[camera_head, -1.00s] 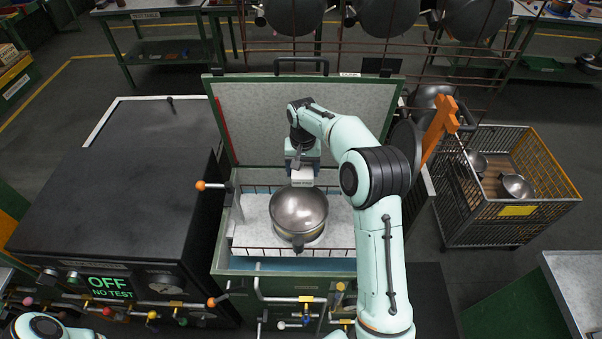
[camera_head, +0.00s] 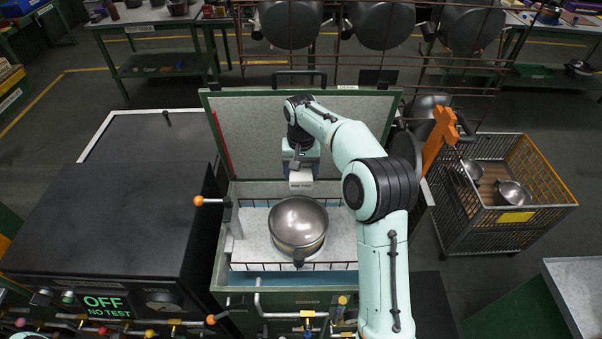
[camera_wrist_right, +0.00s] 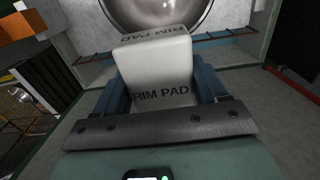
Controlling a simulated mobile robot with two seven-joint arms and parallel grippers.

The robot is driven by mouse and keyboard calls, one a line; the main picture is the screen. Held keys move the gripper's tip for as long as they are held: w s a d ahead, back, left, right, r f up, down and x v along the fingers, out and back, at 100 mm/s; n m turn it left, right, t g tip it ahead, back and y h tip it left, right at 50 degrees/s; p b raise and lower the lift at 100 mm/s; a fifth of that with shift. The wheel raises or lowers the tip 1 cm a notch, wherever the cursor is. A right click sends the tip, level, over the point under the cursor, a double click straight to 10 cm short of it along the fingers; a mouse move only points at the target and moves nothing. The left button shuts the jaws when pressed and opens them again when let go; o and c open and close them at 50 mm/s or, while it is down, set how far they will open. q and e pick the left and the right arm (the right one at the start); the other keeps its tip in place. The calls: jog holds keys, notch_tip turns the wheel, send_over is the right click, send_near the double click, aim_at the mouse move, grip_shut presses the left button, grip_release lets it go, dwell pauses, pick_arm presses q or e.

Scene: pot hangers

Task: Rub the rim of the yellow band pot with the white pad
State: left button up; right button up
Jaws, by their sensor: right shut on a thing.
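The yellow band pot (camera_head: 298,220) is a steel pot standing in the open green cabinet, with a thin yellowish band low on its near side. Its shiny bowl (camera_wrist_right: 157,10) also shows at the top of the right wrist view. The white pad (camera_head: 301,182), a block marked RIM PAD, is just behind the pot's far rim. My right gripper (camera_head: 301,171) is shut on the pad. In the right wrist view the pad (camera_wrist_right: 158,72) sits between the blue fingers. I cannot tell whether the pad touches the rim. My left gripper is not in view.
The green cabinet's raised lid (camera_head: 300,130) stands behind the pot. A lever with an orange knob (camera_head: 199,200) is left of the pot. A black test cabinet (camera_head: 110,215) is further left. A wire crate (camera_head: 520,215) with metal bowls is on the right.

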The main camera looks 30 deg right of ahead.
jog(key=shift+r, duration=2.35)
